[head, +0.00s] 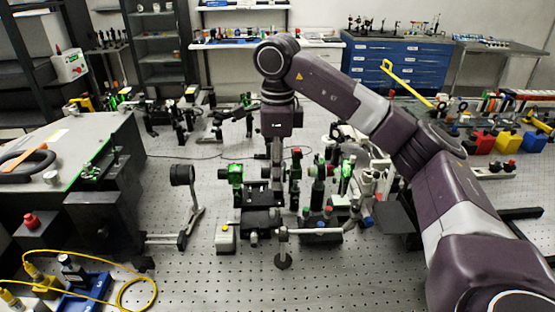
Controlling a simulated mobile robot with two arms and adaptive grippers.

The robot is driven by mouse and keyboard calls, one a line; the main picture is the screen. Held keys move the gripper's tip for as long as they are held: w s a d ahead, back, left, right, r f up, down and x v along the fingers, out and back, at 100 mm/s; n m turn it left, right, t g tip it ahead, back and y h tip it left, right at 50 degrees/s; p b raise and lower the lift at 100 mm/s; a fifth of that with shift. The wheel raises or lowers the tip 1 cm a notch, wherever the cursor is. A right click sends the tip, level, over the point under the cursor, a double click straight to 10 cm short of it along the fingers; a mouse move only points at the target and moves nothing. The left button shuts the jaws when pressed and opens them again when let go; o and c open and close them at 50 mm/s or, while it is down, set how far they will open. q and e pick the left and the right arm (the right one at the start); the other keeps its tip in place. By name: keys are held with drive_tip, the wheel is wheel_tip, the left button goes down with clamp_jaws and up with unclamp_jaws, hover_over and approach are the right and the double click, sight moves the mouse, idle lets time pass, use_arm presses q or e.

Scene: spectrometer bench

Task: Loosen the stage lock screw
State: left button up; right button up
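A black stage assembly (262,217) stands on the perforated bench in the middle of the head view. Its lock screw is too small to pick out. My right arm comes in from the right, bends at the top and points down behind the stage. My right gripper (277,168) hangs downward at or just above the far side of the stage. Its fingers are small and dark, so I cannot tell whether they are open or touch anything. My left gripper is not in view.
Green-lit optic mounts (236,174) stand close to the stage. A round black optic on a post (182,175) stands left of it. A yellow cable (140,292) and a blue tray (85,300) lie at the front left. The front middle of the bench is largely clear.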

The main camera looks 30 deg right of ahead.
drive_tip(key=shift+r, duration=2.05)
